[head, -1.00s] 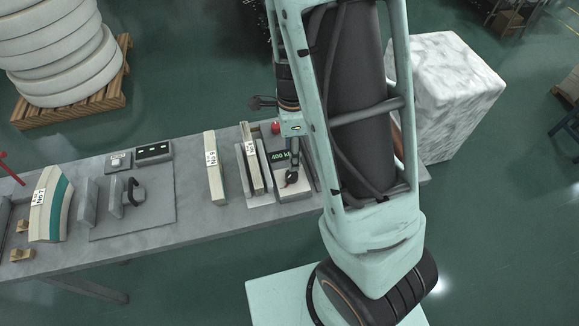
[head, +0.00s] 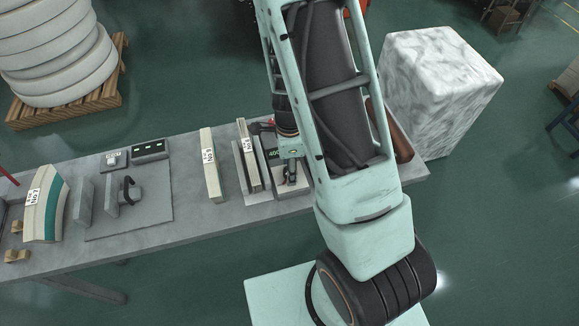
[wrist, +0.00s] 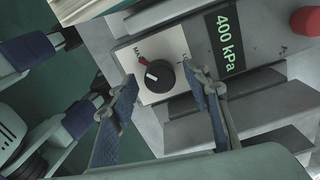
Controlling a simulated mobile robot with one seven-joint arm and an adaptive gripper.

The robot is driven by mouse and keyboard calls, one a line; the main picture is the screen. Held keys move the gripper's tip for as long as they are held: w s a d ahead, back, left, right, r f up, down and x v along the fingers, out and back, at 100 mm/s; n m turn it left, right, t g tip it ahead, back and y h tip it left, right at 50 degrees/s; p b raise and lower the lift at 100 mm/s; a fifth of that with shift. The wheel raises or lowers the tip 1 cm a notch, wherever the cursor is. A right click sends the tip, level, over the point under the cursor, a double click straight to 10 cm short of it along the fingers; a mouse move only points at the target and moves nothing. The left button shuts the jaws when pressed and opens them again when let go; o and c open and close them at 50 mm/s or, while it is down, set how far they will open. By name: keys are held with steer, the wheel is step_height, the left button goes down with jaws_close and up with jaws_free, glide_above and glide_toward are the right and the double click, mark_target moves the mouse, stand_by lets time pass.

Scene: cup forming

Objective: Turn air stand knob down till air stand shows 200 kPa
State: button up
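The air stand (wrist: 265,45) is a grey box with a green-lit display (wrist: 227,40) reading 400 kPa in the wrist view. Its black knob (wrist: 160,76) with a white pointer line sits on a pale plate; the pointer is turned toward the red mark on the MAX side. In the head view the air stand (head: 291,187) stands near the right end of the bench, mostly behind my arm. My gripper (wrist: 164,88) is open, its two blue-padded fingers on either side of the knob in the picture. I cannot tell whether they touch it.
A red button (wrist: 305,21) is at the air stand's right side. In the head view, upright labelled pieces (head: 210,170) stand left of the air stand on the grey bench (head: 185,210). A marble-like block (head: 440,90) stands beyond the bench's right end.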

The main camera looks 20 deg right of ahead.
steer(key=c, duration=1.1)
steer(key=n+b, duration=0.2)
steer(key=n, duration=0.3)
steer(key=shift+f+n+b, duration=0.1)
steer(key=shift+n+b, duration=0.2)
steer(key=n+b, duration=0.2)
steer(key=n, duration=0.3)
steer(key=n+b, duration=0.3)
steer(key=n, duration=0.3)
steer(key=shift+n, duration=0.4)
steer(key=n+b, duration=0.1)
steer(key=n, duration=0.5)
steer(key=shift+n, duration=0.3)
